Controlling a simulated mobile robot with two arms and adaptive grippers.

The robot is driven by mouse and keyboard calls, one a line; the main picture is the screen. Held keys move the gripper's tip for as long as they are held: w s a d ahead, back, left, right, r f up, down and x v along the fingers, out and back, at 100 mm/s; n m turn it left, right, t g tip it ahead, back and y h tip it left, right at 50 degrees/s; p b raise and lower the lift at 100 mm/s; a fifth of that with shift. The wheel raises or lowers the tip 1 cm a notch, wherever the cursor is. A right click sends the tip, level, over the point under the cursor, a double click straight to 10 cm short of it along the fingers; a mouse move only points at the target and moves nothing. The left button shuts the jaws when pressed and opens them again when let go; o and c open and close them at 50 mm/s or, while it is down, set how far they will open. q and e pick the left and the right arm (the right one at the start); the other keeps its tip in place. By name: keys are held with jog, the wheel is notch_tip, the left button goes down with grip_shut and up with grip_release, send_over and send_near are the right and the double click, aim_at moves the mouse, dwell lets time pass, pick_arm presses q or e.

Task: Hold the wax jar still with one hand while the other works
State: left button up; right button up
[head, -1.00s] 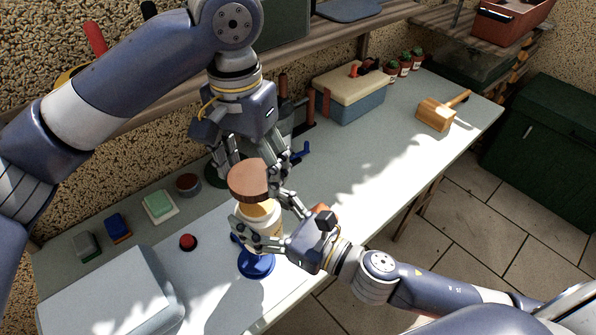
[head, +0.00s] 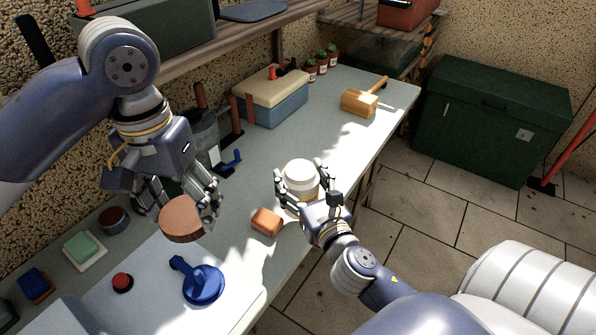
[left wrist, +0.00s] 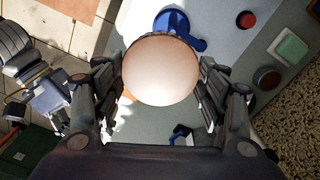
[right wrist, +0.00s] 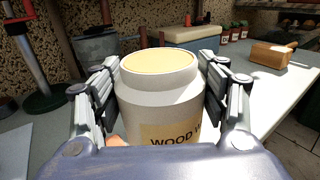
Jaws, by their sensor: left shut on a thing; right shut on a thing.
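The wax jar (head: 301,177) is a white jar with a label reading "WOOD W...", seen close in the right wrist view (right wrist: 160,100). It is open at the top and pale yellow wax (right wrist: 160,62) shows inside. My right gripper (head: 303,190) is shut around the jar's sides near the bench's front edge. My left gripper (head: 190,212) is shut on a round brown lid (head: 181,220), which also fills the middle of the left wrist view (left wrist: 160,70). The lid is apart from the jar, to its left, above the bench.
A blue round-based stand (head: 203,285) and a red button (head: 122,282) are on the bench (head: 290,130) at the lower left. An orange block (head: 267,221) lies left of the jar. A wooden mallet (head: 360,102) and a blue toolbox (head: 270,105) stand farther back.

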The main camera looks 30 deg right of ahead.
jog(key=w+d+f, duration=0.2)
jog(key=w+d, duration=0.2)
jog(key=w, duration=0.2)
jog(key=w+d+f, duration=0.2)
jog(key=w+d, duration=0.2)
jog(key=w, duration=0.3)
jog(key=shift+f, duration=0.4)
jog(key=o, duration=1.7)
jog(key=shift+f, duration=0.25)
jog(key=shift+c, duration=0.2)
jog(key=o, duration=0.4)
jog(key=shift+o, duration=0.2)
jog(key=shift+r, duration=0.15)
